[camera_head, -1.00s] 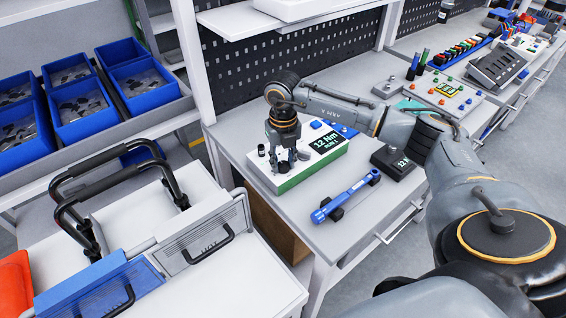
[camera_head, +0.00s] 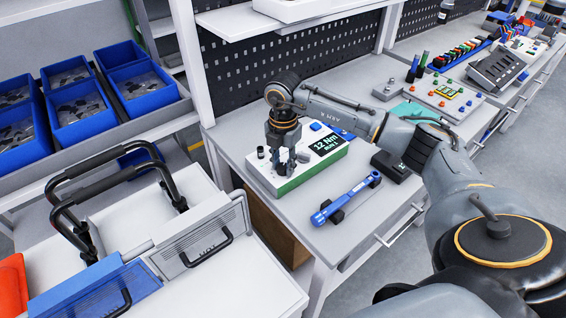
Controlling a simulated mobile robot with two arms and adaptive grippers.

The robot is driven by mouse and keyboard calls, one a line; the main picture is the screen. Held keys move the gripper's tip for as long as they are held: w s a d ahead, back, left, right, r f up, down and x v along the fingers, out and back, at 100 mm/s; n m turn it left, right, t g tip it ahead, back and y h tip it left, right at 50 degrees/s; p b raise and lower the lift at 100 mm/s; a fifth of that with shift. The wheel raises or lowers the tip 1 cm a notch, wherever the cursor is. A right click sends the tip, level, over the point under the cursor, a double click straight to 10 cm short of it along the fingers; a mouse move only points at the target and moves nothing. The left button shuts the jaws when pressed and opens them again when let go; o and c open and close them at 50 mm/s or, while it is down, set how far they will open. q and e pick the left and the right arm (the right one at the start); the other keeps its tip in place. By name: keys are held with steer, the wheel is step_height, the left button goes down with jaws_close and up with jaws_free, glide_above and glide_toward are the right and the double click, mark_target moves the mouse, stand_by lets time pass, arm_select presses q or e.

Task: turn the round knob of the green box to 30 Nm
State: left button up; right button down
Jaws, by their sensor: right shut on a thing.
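The green box (camera_head: 299,180) has a white top and stands on the workbench. Its dark display (camera_head: 326,145) reads 12 Nm, with a smaller line beneath. My right gripper (camera_head: 284,167) points down over the left part of the box top and is shut on the round knob, which the fingers hide almost wholly. A small black knob or post (camera_head: 261,152) stands on the box top left of the gripper. My left gripper is not in view.
A blue torque wrench (camera_head: 345,200) lies on black rests in front of the box. A small black device (camera_head: 390,165) stands to the right. A panel of coloured buttons (camera_head: 440,95) is further right. Blue bins (camera_head: 140,84) and a cart with black handles (camera_head: 110,178) are left.

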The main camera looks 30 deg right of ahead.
mark_target(284, 166)
steer(key=m, duration=0.6)
steer(key=shift+m, duration=0.4)
stand_by(0.3)
steer(key=c, duration=1)
jaws_free()
steer(key=shift+r, duration=0.1)
step_height(284, 166, up, 12)
steer(key=shift+f, duration=0.1)
